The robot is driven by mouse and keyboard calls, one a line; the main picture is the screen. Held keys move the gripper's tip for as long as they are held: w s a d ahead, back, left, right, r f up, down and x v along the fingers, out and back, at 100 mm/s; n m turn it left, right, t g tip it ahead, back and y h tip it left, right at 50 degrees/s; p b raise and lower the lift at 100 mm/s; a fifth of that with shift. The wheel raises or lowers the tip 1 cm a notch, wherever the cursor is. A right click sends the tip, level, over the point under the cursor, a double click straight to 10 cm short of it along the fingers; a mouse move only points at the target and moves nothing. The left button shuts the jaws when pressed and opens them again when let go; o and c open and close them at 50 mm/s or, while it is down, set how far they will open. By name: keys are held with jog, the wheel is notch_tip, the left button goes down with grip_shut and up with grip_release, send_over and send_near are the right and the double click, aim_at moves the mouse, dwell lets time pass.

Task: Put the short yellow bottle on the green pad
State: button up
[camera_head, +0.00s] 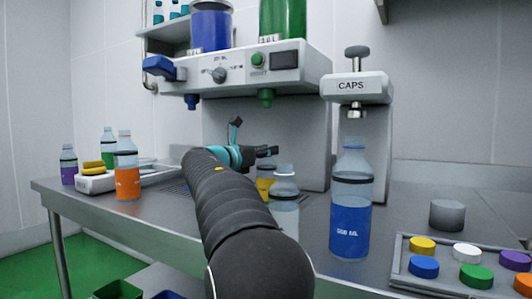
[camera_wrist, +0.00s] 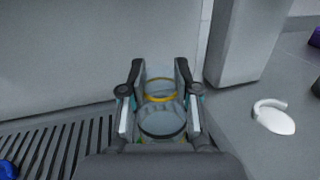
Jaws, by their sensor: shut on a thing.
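The short yellow bottle (camera_head: 264,184) stands near the dispenser's base in the head view, with yellow contents low in it. A clear, pale-necked vessel partly covers it. In the wrist view, a clear bottle with a yellow ring (camera_wrist: 159,96) lies between the two fingers. My gripper (camera_head: 266,151) is shut on it, at its upper part; the wrist view shows the gripper (camera_wrist: 158,98) from behind. I cannot tell whether the bottle's base touches the counter. I cannot make out a green pad in either view.
The clear vessel (camera_head: 285,184) is close beside the held bottle. A tall blue bottle (camera_head: 351,205) stands right, below the caps machine (camera_head: 357,88). A cap tray (camera_head: 400,277) is at front right. An orange bottle (camera_head: 127,172) stands left. A slotted grate (camera_wrist: 62,148) lies left.

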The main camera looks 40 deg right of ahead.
jog(key=shift+f, duration=0.1)
jog(key=o, duration=1)
jog(key=shift+o, duration=0.2)
jog(key=shift+a, duration=0.2)
jog(key=s+a, duration=0.1)
jog(key=a, duration=1)
jog(key=shift+s+a+f, duration=0.25)
jog(key=shift+s, duration=0.05)
